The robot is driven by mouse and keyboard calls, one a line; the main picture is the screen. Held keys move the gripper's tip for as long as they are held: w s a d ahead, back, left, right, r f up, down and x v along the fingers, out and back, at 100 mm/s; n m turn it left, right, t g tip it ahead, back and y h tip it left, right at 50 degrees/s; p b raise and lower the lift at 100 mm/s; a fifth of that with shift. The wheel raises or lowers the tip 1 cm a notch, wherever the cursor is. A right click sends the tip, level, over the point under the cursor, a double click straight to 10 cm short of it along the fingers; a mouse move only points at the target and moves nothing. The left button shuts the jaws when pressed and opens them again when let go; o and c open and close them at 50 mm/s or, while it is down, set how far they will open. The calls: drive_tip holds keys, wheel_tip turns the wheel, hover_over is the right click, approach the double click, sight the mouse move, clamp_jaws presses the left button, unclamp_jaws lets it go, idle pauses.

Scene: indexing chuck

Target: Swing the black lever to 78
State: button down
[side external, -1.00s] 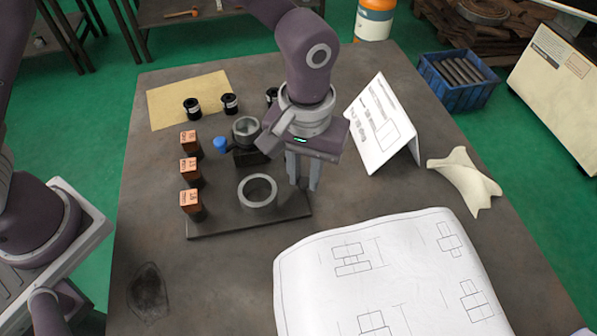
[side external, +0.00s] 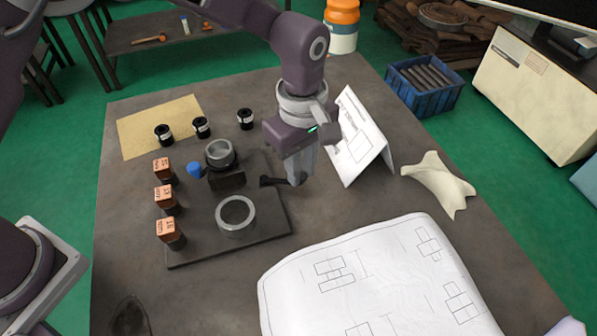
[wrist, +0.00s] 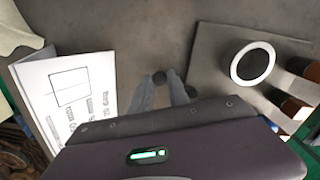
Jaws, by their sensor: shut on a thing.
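My gripper (side external: 297,178) is shut on the black lever (side external: 272,182), just off the right edge of the dark base plate (side external: 192,252). The lever's dark arm shows to the left of the fingers; the fingers hide part of it. In the wrist view the fingers (wrist: 163,90) point down, with dark round ends of the lever showing by their tips. The indexing chuck (side external: 220,153), a grey ring on a black block, stands at the back of the plate. A blue knob (side external: 195,169) is on its left. I cannot read any angle scale.
A grey ring (side external: 235,215) lies on the plate. Several copper-coloured blocks (side external: 165,197) stand along its left. Black cylinders (side external: 201,127) stand behind. A folded white card (side external: 357,140) stands close to the right of my gripper. A drawing sheet (side external: 385,285) covers the front right.

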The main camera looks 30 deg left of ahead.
drive_tip(key=shift+w+a+n, duration=0.3)
drive_tip(key=shift+w+n, duration=0.45)
drive_tip(key=shift+n, duration=0.45)
drive_tip(key=c, duration=1.3)
unclamp_jaws()
wheel_tip(320, 180, up, 7)
drive_tip(key=shift+r, duration=0.1)
drive_tip(key=shift+a, duration=0.1)
